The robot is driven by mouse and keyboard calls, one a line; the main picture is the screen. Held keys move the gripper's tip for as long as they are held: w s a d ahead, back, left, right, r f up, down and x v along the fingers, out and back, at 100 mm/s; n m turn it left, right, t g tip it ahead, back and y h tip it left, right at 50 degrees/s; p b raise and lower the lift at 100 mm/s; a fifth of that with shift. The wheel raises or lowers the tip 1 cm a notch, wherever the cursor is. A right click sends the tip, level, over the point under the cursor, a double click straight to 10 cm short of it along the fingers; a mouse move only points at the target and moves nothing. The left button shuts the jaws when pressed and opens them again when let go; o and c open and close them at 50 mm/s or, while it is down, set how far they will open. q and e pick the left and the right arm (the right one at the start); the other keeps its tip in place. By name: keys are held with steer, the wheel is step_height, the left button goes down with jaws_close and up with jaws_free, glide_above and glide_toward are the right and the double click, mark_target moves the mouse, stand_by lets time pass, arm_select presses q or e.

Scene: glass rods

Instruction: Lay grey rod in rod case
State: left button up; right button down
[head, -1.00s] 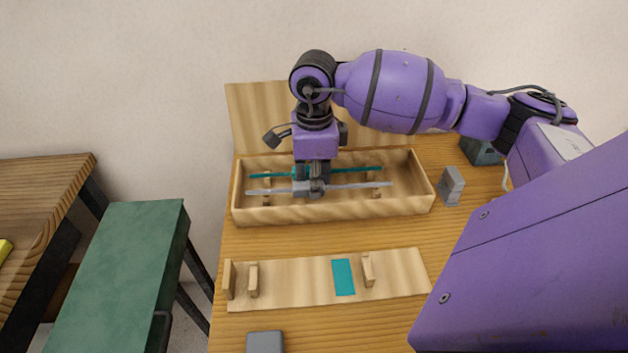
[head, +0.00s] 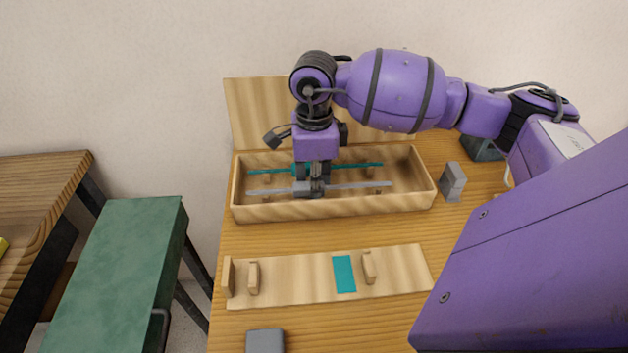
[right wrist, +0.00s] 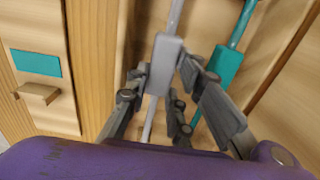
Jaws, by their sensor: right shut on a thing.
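The grey rod (head: 355,186) is level in the head view, running left to right over the open wooden rod case (head: 330,207). My right gripper (head: 311,190) points down and is shut on the rod's thicker middle block; in the right wrist view the fingers (right wrist: 160,95) stand around that grey block (right wrist: 164,60). The rod lies within the case's outline; whether it touches the supports below cannot be told. A teal rod (head: 358,165) lies in the case behind it, and its teal block (right wrist: 222,72) shows in the right wrist view. My left gripper is not in view.
The case lid (head: 258,115) stands open behind. In front lies a wooden board (head: 300,285) with upright supports and a teal patch (head: 344,274). A grey block (head: 453,182) stands right of the case, a grey object (head: 265,341) at the front edge. A green surface (head: 118,270) is at left.

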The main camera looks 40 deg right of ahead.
steer(key=shift+f, duration=0.4)
steer(key=c, duration=1.5)
jaws_free()
steer(key=shift+o, duration=0.2)
step_height(320, 180, up, 12)
